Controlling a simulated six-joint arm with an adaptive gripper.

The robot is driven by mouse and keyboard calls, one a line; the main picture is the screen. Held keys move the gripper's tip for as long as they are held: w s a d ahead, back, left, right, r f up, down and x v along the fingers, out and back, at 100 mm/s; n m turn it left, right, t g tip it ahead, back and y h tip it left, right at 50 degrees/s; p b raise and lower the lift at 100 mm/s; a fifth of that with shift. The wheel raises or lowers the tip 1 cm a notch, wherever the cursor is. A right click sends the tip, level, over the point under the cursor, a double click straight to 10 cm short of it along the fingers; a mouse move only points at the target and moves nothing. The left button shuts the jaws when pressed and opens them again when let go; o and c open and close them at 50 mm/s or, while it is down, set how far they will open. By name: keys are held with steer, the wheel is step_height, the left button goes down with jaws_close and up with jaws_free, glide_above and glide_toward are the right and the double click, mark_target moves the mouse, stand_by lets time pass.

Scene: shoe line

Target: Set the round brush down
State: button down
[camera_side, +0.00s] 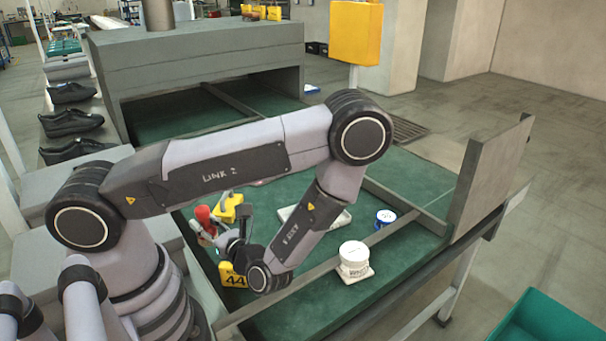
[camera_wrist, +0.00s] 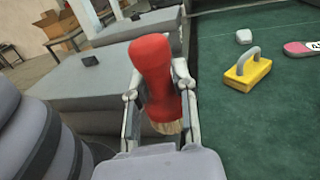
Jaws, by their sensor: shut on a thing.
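The round brush (camera_wrist: 152,68) has a red handle and pale bristles low down in the wrist view. My gripper (camera_wrist: 158,92) is shut on it, with one finger on each side of the red handle. In the side view the red handle of the brush (camera_side: 203,214) shows at the left edge of the green work surface, beside my gripper (camera_side: 222,238). The brush is held roughly upright, a little tilted. Whether its bristles touch anything is hidden.
A yellow handled block (camera_wrist: 248,70) stands on the green surface (camera_wrist: 215,125). A yellow 44 tag (camera_side: 233,276), a white tray (camera_side: 300,216), a white tub (camera_side: 354,260) and a blue-white tin (camera_side: 385,217) are nearby. Grey ledges (camera_wrist: 110,75) border the left.

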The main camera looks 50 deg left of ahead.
steer(key=shift+s+d+r+t, duration=0.2)
steer(key=shift+d+t, duration=0.1)
steer(key=shift+d, duration=0.15)
steer(key=w+d+m+t, duration=0.2)
steer(key=d+m+t, duration=0.45)
steer(key=t, duration=0.25)
steer(key=shift+t+h, duration=0.4)
steer(key=shift+h, duration=0.1)
steer(key=w+f, duration=0.2)
steer(key=w, duration=0.2)
steer(key=w+f, duration=0.3)
steer(key=w, duration=0.1)
steer(key=w+f, duration=0.3)
steer(key=w, duration=0.1)
steer(key=shift+w+d+f, duration=0.25)
steer(key=shift+w, duration=0.15)
steer(key=shift+w+f, duration=0.35)
steer(key=shift+f, duration=0.8)
steer(key=shift+w+f, duration=0.15)
steer(key=shift+f, duration=0.75)
steer(key=shift+f, duration=0.1)
steer(key=c, duration=0.9)
jaws_free()
